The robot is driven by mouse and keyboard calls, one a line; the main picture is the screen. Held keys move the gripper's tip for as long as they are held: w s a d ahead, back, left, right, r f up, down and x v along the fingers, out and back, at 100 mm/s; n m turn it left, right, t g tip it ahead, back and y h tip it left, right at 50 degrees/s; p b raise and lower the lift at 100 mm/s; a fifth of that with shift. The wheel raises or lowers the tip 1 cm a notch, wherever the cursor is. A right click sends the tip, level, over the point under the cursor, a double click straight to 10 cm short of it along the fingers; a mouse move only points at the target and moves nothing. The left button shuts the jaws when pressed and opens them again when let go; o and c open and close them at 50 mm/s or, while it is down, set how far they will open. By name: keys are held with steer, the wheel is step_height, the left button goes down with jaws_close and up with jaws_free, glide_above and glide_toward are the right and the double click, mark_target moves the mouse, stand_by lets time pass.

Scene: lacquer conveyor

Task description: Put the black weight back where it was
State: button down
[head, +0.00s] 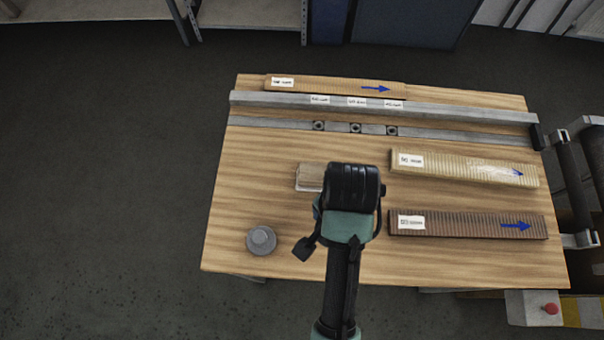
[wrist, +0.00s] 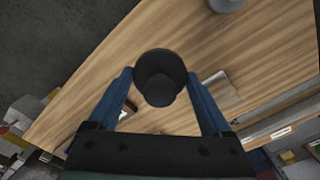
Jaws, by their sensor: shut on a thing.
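The black weight is a dark round cylinder (wrist: 160,80) in the wrist view, held between the two blue fingers of my gripper (wrist: 160,74). My gripper is shut on it, with one finger against each side. Bare wooden tabletop shows around the weight. I cannot tell how high it is above the table. In the head view my arm and wrist cover most of the gripper and the weight. A grey round weight (head: 261,240) stands near the table's front left corner. It also shows at the top of the wrist view (wrist: 226,4).
A small wooden block with a white edge (head: 309,177) lies beside my wrist. A grey strip with several round fittings (head: 270,124) and a raised metal rail (head: 450,112) cross the back. Labelled boards (head: 465,168) (head: 460,225) lie right. The left tabletop is mostly clear.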

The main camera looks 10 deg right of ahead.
steer(key=shift+s+a+f, duration=0.1)
steer(key=shift+f, duration=0.15)
step_height(320, 180, down, 10)
steer(key=shift+r+p, duration=0.25)
steer(key=shift+p, duration=0.2)
steer(key=shift+f, duration=0.1)
jaws_free()
